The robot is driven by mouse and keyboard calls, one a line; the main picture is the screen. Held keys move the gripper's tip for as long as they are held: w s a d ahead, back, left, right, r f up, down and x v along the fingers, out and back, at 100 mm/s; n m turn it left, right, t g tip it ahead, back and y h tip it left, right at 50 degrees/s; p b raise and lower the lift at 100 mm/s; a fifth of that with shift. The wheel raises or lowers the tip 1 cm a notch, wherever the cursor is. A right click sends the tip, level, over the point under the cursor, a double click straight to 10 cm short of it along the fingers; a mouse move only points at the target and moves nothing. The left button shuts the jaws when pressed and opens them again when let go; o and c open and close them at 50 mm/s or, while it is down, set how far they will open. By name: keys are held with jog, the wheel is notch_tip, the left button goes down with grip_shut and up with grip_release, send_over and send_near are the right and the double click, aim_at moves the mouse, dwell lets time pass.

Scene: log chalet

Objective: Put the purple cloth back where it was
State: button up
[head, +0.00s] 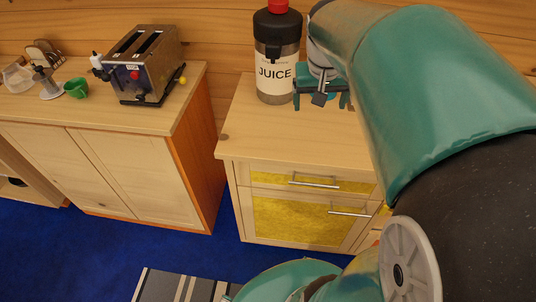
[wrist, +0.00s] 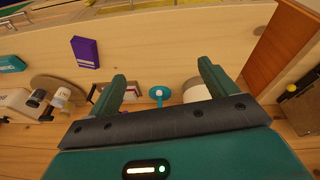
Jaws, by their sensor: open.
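In the head view my gripper (head: 321,102) is over the counter (head: 250,128), just right of the juice dispenser (head: 277,60).
A teal item (wrist: 12,64) lies left of the cloth. Several small items stand near the wall, including a teal-and-white one (wrist: 158,93) beyond the fingers. A toaster (head: 147,62) and green cup (head: 76,87) stand on the left cabinet (head: 110,108), across a gap. Bare counter surrounds the cloth.

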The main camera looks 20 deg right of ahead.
jog(key=s+a+n+t+y, duration=0.1)
jog(key=s+a+n, duration=0.1)
jog(key=s+a, duration=0.3)
jog(key=s+a+n+t+y, duration=0.1)
jog(key=s+a, duration=0.4)
jog(key=a, duration=0.7)
jog(key=shift+s+a+f+n+t, duration=0.2)
jog(key=shift+f+n+t, duration=0.2)
jog(key=shift+n+t, duration=0.45)
